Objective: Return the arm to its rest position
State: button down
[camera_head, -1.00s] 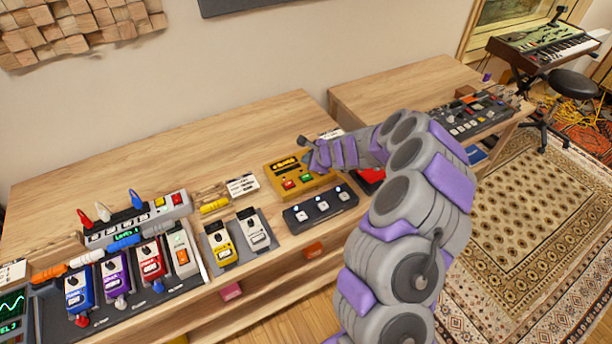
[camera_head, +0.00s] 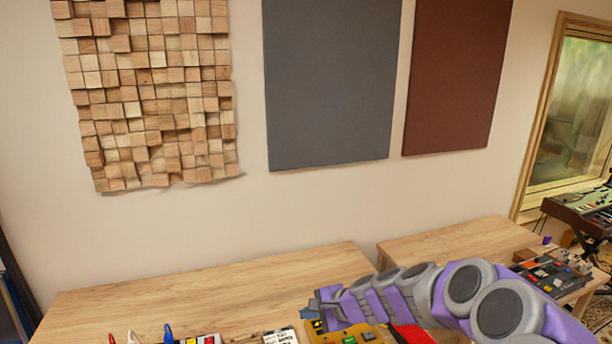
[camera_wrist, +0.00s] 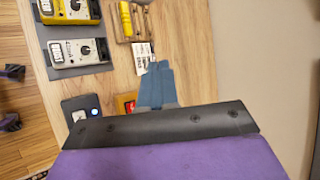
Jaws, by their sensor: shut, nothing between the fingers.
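My arm, grey with purple pads, reaches in from the lower right in the head view. My gripper (camera_head: 316,303) is at its far end, over the yellow pedal (camera_head: 345,332) near the bottom edge. In the wrist view my gripper (camera_wrist: 158,84) shows as closed blue-grey fingers with nothing between them. The fingers hide most of the yellow pedal (camera_wrist: 124,101) there. I cannot tell whether they touch it.
A wooden desk (camera_head: 200,295) stands against the wall, with a second desk (camera_head: 460,240) to its right. Wall panels (camera_head: 330,80) hang above. The back of the first desk is clear.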

jog(key=s+a+r+n+g+h, duration=0.1)
jog(key=s+r+n+g, duration=0.2)
jog(key=s, duration=0.6)
jog(key=s+a+r+n+g+h, duration=0.1)
jog(key=s+r+n, duration=0.3)
jog(key=s, duration=0.6)
jog(key=s+d+f+n+g+h, duration=0.1)
jog(key=s+d+n+h, duration=0.1)
jog(key=s+d, duration=0.5)
jog(key=s+d+f+n+g+h, duration=0.1)
jog(key=s+d+n+g+h, duration=0.1)
jog(key=s+d, duration=0.6)
jog(key=s+n+h, duration=0.1)
jog(key=s+h, duration=0.1)
jog(key=s, duration=0.5)
jog(key=shift+s+f, duration=0.25)
jog(key=shift+s, duration=0.1)
